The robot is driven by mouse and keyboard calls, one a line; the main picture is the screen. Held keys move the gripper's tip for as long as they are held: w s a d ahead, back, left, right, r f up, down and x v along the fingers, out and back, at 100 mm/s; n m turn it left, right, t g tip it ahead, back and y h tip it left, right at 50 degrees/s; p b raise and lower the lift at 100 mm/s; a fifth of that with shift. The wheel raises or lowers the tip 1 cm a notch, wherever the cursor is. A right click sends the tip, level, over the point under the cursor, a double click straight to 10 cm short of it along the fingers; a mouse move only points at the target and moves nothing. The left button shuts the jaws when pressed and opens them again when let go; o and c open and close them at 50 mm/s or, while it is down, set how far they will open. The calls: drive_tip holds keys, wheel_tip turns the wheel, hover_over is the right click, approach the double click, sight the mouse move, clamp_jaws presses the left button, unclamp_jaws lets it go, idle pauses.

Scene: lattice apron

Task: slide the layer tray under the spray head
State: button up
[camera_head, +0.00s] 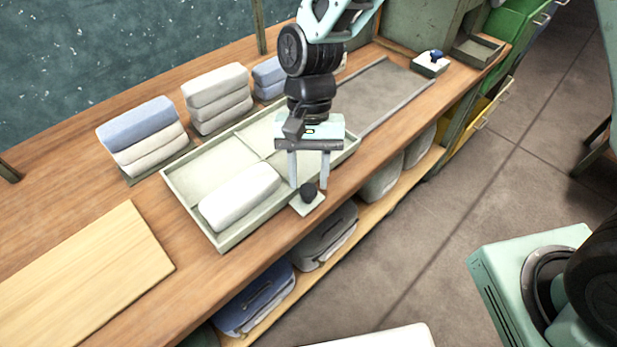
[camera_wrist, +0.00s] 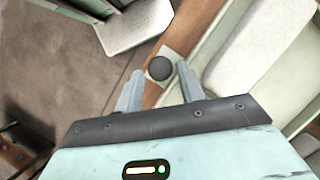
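The layer tray (camera_head: 251,232) is a shallow, pale grey-green tray on the wooden bench, with low inner dividers. A folded white cloth (camera_head: 240,196) lies in its near-left part and also shows in the wrist view (camera_wrist: 262,45). A dark round knob (camera_head: 308,191) stands on a small pale plate at the tray's near side; it also shows in the wrist view (camera_wrist: 160,68). My gripper (camera_head: 309,183) points down over the knob. In the wrist view its fingers (camera_wrist: 160,80) are apart, with the knob between or just past the tips. I cannot make out a spray head for certain.
A grey railed track (camera_head: 385,95) runs from the tray toward a green cabinet (camera_head: 412,22) at upper right. A white box with a blue knob (camera_head: 432,62) stands beside it. Folded cloth stacks (camera_head: 145,140) line the back; a wooden board (camera_head: 85,265) lies at left.

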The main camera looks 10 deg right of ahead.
drive_tip(key=shift+x, duration=0.9)
clamp_jaws()
drive_tip(key=w+d+p, duration=0.1)
drive_tip(key=w+d, duration=0.4)
drive_tip(key=d, duration=0.3)
drive_tip(key=w+d+p, duration=0.1)
drive_tip(key=w+d, duration=0.5)
drive_tip(key=d, duration=0.2)
drive_tip(key=w+d+p, duration=0.1)
drive_tip(key=w+d, duration=0.4)
drive_tip(key=d, duration=0.3)
drive_tip(key=shift+w+p, duration=0.15)
drive_tip(key=shift+p, duration=0.25)
unclamp_jaws()
drive_tip(key=shift+a, duration=0.1)
